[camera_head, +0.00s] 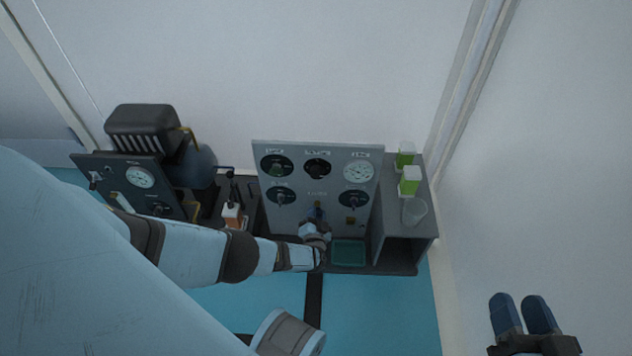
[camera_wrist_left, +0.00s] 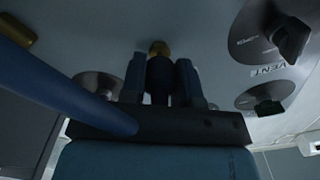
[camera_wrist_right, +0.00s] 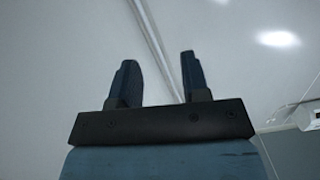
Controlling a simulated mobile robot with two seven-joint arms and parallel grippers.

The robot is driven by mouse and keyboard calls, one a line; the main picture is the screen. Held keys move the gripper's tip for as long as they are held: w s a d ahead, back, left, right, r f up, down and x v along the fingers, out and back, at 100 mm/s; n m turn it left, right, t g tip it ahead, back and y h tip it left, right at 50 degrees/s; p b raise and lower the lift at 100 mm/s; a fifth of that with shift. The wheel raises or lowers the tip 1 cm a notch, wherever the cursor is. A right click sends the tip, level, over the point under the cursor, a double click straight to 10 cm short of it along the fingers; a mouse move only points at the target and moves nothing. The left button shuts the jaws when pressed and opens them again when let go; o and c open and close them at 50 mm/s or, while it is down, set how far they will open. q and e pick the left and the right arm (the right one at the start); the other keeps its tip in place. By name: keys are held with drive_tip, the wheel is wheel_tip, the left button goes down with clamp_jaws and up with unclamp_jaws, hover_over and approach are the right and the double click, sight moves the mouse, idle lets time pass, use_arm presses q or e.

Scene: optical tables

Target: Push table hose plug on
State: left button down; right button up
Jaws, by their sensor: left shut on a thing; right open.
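My left gripper (camera_head: 317,214) is at the lower middle of the grey upright panel (camera_head: 320,166). In the left wrist view it is shut on a dark hose plug (camera_wrist_left: 159,80). A brass fitting (camera_wrist_left: 159,47) on the panel lies straight beyond the plug, in line with it. The plug's tip meets or nearly meets the fitting; I cannot tell if it is seated. A thick blue hose (camera_wrist_left: 55,75) crosses the left of that view. My right gripper (camera_head: 522,314) is open and empty, away at the lower right; it also shows in the right wrist view (camera_wrist_right: 155,80).
The panel carries several dials and knobs and another brass fitting (camera_head: 350,220). A green tray (camera_head: 348,253) lies below it. Green-labelled bottles (camera_head: 410,181) and a clear beaker (camera_head: 414,211) stand on the right shelf. A dark machine (camera_head: 143,129) stands at left.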

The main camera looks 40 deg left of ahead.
use_arm(q)
drive_tip(key=shift+w+a+f, duration=0.1)
drive_tip(key=shift+w+a, duration=0.15)
drive_tip(key=shift+w, duration=0.25)
drive_tip(key=shift+w+a+r, duration=0.2)
drive_tip(key=shift+w+a, duration=0.1)
drive_tip(key=shift+w, duration=0.05)
use_arm(e)
drive_tip(key=shift+w+r+n, duration=0.4)
drive_tip(key=shift+w, duration=0.2)
use_arm(q)
drive_tip(key=c, duration=1.3)
unclamp_jaws()
drive_tip(key=o, duration=0.4)
drive_tip(key=shift+f, duration=0.1)
drive_tip(key=shift+o, duration=0.2)
use_arm(e)
drive_tip(key=shift+w+a+f, duration=0.1)
drive_tip(key=shift+a+f, duration=0.05)
drive_tip(key=shift+f, duration=0.1)
